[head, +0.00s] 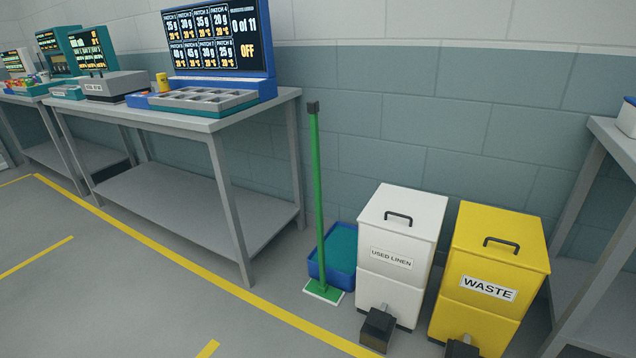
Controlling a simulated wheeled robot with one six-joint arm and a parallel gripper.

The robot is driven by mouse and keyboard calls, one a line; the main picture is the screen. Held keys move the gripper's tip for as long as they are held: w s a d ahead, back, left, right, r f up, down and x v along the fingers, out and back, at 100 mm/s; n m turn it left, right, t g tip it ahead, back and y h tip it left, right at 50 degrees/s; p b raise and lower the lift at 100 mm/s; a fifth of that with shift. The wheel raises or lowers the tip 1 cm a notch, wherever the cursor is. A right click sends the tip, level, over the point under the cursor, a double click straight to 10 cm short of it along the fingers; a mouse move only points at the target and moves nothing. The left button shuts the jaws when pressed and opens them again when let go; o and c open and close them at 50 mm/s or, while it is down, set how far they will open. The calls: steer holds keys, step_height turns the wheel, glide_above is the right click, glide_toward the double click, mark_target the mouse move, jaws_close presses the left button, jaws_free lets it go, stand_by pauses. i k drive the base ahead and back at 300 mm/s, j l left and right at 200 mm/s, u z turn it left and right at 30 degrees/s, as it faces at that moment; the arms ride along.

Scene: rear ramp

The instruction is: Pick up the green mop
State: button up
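The green mop (318,200) stands nearly upright on the floor, left of the white bin and in front of the grey-blue wall. It has a long thin green handle, a dark block at its top end and a flat green and white head on the floor. Its whole length shows, with nothing in front of it. My gripper is not in view.
A blue tub (318,271) with teal contents sits behind the mop. A white used linen bin (397,237) and a yellow waste bin (497,258) stand right, with dark pedal-like blocks in front. A metal table (205,122) stands left. Floor (150,290) at front left is clear.

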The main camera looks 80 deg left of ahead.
mark_target(320, 289)
steer(key=u, duration=2.25)
